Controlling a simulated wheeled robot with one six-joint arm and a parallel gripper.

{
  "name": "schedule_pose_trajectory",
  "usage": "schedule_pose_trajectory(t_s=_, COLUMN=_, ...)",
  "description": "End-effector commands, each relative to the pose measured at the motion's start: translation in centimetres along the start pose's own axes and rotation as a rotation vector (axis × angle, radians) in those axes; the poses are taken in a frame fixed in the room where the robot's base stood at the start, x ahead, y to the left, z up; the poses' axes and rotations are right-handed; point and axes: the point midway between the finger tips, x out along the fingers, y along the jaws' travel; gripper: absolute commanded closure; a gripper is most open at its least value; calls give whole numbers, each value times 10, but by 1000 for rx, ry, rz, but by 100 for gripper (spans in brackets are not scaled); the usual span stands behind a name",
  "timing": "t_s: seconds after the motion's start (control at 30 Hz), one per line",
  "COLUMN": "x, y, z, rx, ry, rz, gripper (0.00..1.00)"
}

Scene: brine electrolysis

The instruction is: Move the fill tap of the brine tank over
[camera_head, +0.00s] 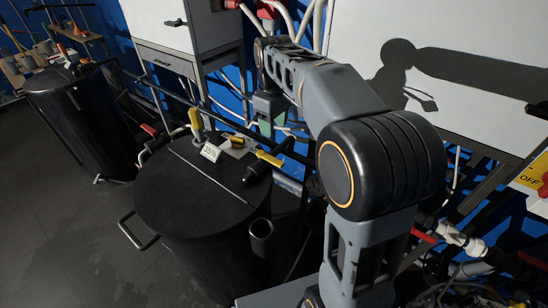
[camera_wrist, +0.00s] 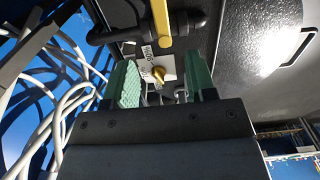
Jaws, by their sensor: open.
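The brine tank (camera_head: 185,200) is a large black drum in the middle of the head view. On its lid are a pale plate (camera_wrist: 146,62) with dark lettering and a brass pointed knob (camera_wrist: 158,74), which looks like the tap. The head view shows the knob (camera_head: 237,142) at the lid's back right. A yellow lever (camera_wrist: 161,24) on a black pipe lies beyond the plate; it also shows in the head view (camera_head: 270,158). My gripper (camera_wrist: 161,82) is open and empty, its green pads on either side of the knob in the wrist view. I cannot tell how far above it they are.
A second yellow handle (camera_head: 195,121) and a small white display (camera_head: 210,152) stand on the lid. A second black drum (camera_head: 80,115) stands at left. White hoses (camera_wrist: 62,95) hang beside my gripper. The floor (camera_head: 60,240) at left is clear.

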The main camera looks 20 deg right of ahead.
Motion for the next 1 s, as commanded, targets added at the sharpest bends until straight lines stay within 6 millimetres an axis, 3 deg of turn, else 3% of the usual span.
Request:
schedule_pose_trajectory(t_s=0.5, x=94, y=0, z=1, rx=1, ry=-1, rz=0, gripper=49)
schedule_pose_trajectory(t_s=0.7, x=113, y=0, z=0, rx=1, ry=0, rz=0, gripper=49)
schedule_pose_trajectory(t_s=1.0, x=121, y=0, z=0, rx=2, ry=2, rz=1, gripper=49)
